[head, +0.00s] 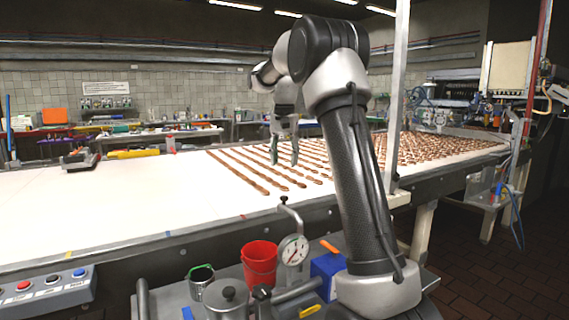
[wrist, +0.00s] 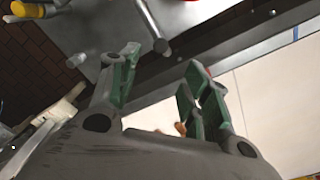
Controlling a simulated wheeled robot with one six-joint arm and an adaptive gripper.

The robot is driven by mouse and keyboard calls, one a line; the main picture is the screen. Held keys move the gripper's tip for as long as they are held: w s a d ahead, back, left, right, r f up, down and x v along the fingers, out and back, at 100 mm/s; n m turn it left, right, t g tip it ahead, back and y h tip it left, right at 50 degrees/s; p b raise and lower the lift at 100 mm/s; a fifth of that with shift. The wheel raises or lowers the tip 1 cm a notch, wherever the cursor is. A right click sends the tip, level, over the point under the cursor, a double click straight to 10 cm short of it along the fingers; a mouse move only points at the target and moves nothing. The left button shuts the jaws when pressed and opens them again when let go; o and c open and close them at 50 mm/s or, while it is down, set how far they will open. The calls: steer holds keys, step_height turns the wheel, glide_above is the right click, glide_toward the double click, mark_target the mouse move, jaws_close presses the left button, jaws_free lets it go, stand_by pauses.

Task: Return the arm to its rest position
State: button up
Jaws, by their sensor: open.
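My arm rises from the front right in the head view and bends over at the top, with my gripper (head: 284,152) hanging down over the white conveyor table (head: 120,205). One small brown piece (wrist: 181,128) shows behind the right finger. The exact height of the fingertips over the table cannot be told.
A cart at the front holds a red bucket (head: 259,264), a pressure gauge (head: 293,250), a lidded pot (head: 226,297) and a blue box (head: 327,270). A button panel (head: 50,288) is at lower left. A white post (head: 397,90) stands right of my arm. The table's left part is bare.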

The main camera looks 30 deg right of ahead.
stand_by(0.4)
step_height(320, 180, down, 5)
steer(key=s+n, duration=0.3)
steer(key=s+a+n+t, duration=0.1)
steer(key=s+a+n, duration=0.1)
steer(key=s, duration=0.8)
steer(key=s+a+n+t, duration=0.2)
steer(key=s+a, duration=0.2)
steer(key=s, duration=0.7)
steer(key=s+a+n+t, duration=0.1)
steer(key=s+a+n, duration=0.1)
steer(key=s, duration=0.8)
steer(key=shift+s+a+f, duration=0.15)
steer(key=shift+s+a, duration=0.2)
steer(key=shift+a, duration=0.5)
